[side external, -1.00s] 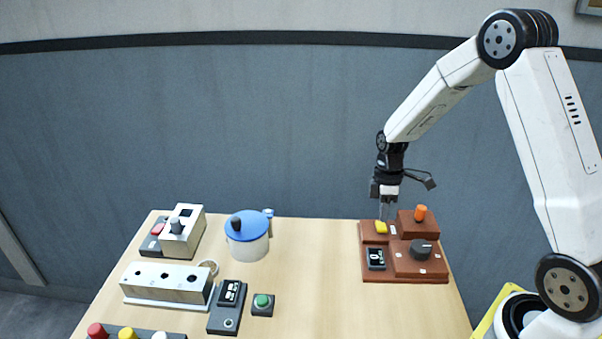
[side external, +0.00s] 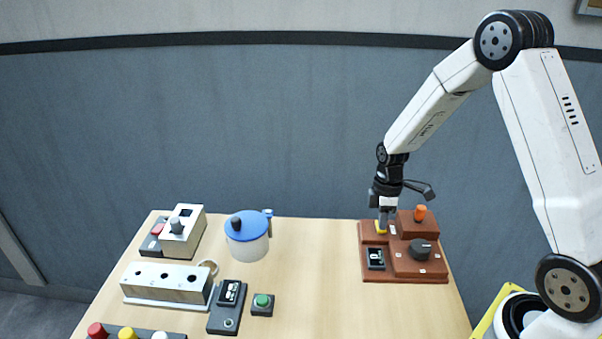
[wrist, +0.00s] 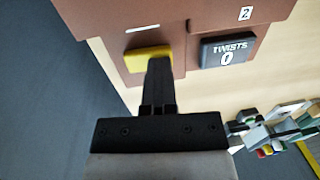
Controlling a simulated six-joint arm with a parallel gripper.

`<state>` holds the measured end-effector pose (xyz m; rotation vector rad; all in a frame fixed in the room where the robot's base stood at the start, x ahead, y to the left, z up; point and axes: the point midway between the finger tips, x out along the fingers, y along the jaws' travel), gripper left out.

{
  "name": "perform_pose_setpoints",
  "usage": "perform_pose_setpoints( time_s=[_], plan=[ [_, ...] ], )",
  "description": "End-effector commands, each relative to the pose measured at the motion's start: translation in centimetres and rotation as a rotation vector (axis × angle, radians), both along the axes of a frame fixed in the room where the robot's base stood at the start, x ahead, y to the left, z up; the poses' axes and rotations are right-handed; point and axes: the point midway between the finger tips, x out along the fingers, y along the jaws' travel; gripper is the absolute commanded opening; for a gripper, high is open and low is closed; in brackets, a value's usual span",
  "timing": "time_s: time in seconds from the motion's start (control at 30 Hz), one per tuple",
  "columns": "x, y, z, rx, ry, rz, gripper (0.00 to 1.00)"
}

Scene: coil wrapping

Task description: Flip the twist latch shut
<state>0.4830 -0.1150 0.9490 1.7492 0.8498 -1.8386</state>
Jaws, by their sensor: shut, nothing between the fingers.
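A yellow piece (side external: 378,230), perhaps the twist latch, sits on the back left of a brown stepped box (side external: 386,278) on the table. It also shows in the wrist view (wrist: 140,54), lying across the brown face. My gripper (side external: 382,228) points down at it, shut and empty. In the wrist view the shut fingertips (wrist: 158,64) overlap the yellow piece's edge; I cannot tell whether they touch it. The box also carries a dark counter (side external: 375,259), reading "TWISTS 0" in the wrist view (wrist: 227,48), a black knob (side external: 421,249) and an orange peg (side external: 420,213).
On the left of the table (side external: 315,290) stand a blue-lidded pot (side external: 247,247), a white block with holes (side external: 165,284), a switch box (side external: 183,232), a dark panel (side external: 226,310) and a green button (side external: 262,302). The table between these and the brown box is clear.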

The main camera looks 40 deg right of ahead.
Motion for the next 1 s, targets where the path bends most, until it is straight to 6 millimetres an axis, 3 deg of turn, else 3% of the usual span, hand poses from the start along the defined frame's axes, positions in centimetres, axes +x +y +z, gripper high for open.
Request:
perform_pose_setpoints(
  time_s=[0.43, 1.0],
  plan=[
    [-1.06, 0.85, -1.31, -0.095, -0.091, 0.002, 0.00],
    [-0.80, 0.87, -1.32, -0.092, -0.093, 0.003, 0.00]
  ],
)
